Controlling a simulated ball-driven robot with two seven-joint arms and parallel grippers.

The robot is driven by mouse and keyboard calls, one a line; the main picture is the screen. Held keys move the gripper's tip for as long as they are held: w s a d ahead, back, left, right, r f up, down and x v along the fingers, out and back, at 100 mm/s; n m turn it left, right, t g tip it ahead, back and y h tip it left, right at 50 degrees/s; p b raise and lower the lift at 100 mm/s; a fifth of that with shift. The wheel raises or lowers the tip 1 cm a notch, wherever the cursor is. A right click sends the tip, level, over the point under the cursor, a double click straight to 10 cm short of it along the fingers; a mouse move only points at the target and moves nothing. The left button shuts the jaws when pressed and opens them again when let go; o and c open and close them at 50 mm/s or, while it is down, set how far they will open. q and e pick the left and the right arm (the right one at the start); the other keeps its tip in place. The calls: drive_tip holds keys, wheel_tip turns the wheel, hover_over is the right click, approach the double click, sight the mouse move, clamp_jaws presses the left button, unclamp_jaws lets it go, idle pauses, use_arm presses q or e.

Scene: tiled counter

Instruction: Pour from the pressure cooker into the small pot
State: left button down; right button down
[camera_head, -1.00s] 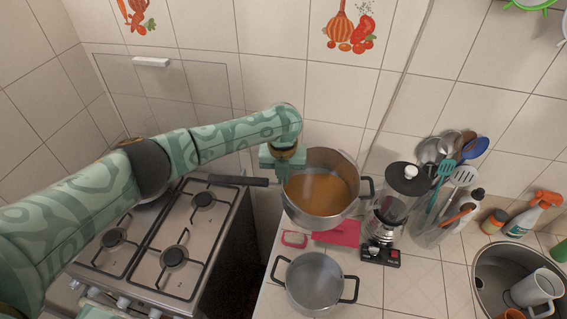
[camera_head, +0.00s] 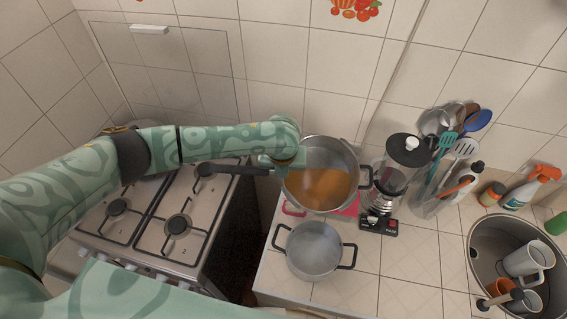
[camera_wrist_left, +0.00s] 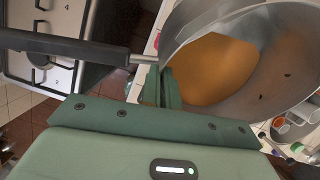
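The pressure cooker (camera_head: 341,153) is a steel pot with orange-brown liquid (camera_head: 322,188) inside and a long black handle (camera_head: 233,169). It is tilted toward the front, with the liquid gathered at its front side. My left gripper (camera_head: 286,163) is shut on it where the handle meets the wall; the wrist view shows the fingers (camera_wrist_left: 161,88) against that spot. The small pot (camera_head: 313,249), steel with two black side handles, stands upright on the counter just in front of and below the cooker. I see no liquid in it. My right gripper is not in view.
A pink mat (camera_head: 350,206) lies partly hidden under the cooker. A blender (camera_head: 393,175) stands close on the right, beside a utensil holder (camera_head: 437,186). A sink (camera_head: 480,262) with cups is further right, and a gas stove (camera_head: 178,225) is left.

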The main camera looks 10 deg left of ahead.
use_arm(q)
drive_tip(key=shift+s+d+f+t+b, duration=0.15)
drive_tip(key=shift+f+t+b, duration=0.45)
drive_tip(key=shift+f+b, duration=0.85)
drive_tip(key=s+f+t+b, duration=0.1)
drive_tip(key=b, duration=0.2)
drive_tip(key=shift+f, duration=0.1)
drive_tip(key=b, duration=0.1)
drive_tip(key=t+b, duration=0.1)
drive_tip(key=shift+s+d+f+t+y+b, duration=0.1)
drive_tip(key=shift+s+f+t+y+b, duration=0.05)
drive_tip(key=shift+s+t+y+b, duration=0.2)
drive_tip(key=shift+r, duration=0.2)
